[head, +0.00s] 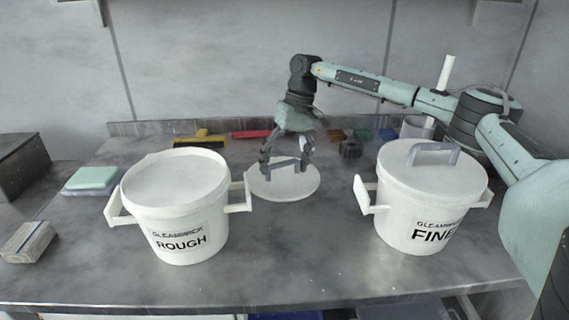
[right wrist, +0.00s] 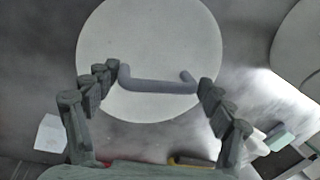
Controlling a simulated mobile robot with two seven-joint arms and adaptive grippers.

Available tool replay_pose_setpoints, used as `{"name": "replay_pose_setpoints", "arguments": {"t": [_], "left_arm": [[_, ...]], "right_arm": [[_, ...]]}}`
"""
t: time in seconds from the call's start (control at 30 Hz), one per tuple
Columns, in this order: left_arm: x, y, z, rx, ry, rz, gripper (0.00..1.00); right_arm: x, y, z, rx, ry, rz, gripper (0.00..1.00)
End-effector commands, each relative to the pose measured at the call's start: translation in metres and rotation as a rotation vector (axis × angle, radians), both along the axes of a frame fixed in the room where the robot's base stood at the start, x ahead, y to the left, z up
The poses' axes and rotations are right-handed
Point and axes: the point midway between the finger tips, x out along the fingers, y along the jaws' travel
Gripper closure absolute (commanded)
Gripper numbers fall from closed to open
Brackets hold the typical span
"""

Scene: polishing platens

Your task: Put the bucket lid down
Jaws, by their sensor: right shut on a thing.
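The bucket lid (head: 283,190) is a round white disc with a grey bar handle. It lies flat at or just above the table, between the two buckets; I cannot tell whether it touches the surface. My right gripper (head: 287,165) is shut on the lid's handle (right wrist: 158,83), with one finger at each end of it in the right wrist view. The ROUGH bucket (head: 180,225) at left has no lid and shows a pale surface inside its rim. The FINE bucket (head: 420,215) at right wears a lid with a grey handle. My left gripper is not in view.
The lid is close to the ROUGH bucket's right side handle (head: 240,192). A green sponge (head: 91,179), a block (head: 28,242) and a dark box (head: 20,165) stand at left. Brushes (head: 200,138) and small items line the back. The front middle of the table is clear.

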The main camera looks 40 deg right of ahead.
Motion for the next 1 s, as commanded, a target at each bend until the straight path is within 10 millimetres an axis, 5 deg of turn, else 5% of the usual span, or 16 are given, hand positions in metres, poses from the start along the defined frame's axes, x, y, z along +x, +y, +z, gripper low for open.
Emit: {"name": "replay_pose_setpoints", "arguments": {"t": [0.3,0.33,0.47,0.87,1.0], "left_arm": [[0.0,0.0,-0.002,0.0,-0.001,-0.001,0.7],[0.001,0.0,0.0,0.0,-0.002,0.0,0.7],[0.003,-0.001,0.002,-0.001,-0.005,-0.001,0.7],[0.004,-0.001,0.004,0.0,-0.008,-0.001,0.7],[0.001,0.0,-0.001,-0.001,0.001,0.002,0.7]], "right_arm": [[0.001,0.0,-0.002,0.001,-0.002,0.0,0.58],[0.0,0.0,-0.002,0.001,-0.002,0.0,0.18],[0.0,0.0,-0.002,0.001,-0.002,0.0,0.01],[0.001,0.0,0.0,0.001,-0.002,0.001,0.0],[0.001,-0.004,0.016,0.001,-0.006,-0.001,0.0]]}}
